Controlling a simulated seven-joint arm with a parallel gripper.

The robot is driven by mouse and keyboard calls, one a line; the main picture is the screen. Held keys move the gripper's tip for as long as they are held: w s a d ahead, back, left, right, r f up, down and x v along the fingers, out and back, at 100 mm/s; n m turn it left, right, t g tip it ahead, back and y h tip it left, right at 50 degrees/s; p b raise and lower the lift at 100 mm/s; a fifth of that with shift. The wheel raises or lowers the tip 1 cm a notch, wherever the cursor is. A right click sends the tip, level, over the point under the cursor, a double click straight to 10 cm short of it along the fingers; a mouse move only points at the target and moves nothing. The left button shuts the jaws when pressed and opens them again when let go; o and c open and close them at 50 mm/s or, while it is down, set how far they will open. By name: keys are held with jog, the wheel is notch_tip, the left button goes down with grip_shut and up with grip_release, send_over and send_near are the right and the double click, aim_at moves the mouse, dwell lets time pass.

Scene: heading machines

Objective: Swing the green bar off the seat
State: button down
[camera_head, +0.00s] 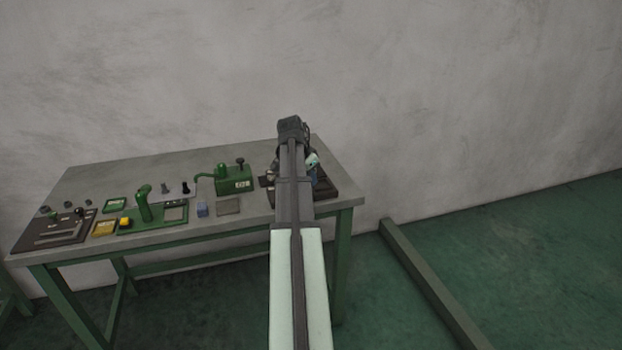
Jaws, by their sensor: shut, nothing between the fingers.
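A green block machine (236,180) with a dark knob on top stands towards the back of the table. A thin green bar (206,175) runs from its left side and bends down at its far end. I cannot tell what lies under that end, and no seat is clear at this size. A green upright handle (143,206) stands on a green-framed plate further left. My arm reaches over the right end of the table, well right of the green bar. It hides my gripper, so the fingers do not show.
A dark panel (50,234) with knobs lies at the table's left end. A yellow box (104,228), a blue block (202,209) and a grey pad (229,206) lie near the front. A dark base (325,190) is partly behind my arm. The table's back strip (150,165) is clear.

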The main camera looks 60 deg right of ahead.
jog(key=shift+w+a, duration=0.15)
jog(key=shift+a, duration=0.05)
jog(key=s+d, duration=0.2)
jog(key=d, duration=0.2)
jog(key=v, duration=1)
jog(key=shift+r, duration=0.4)
jog(key=shift+w+a, duration=0.1)
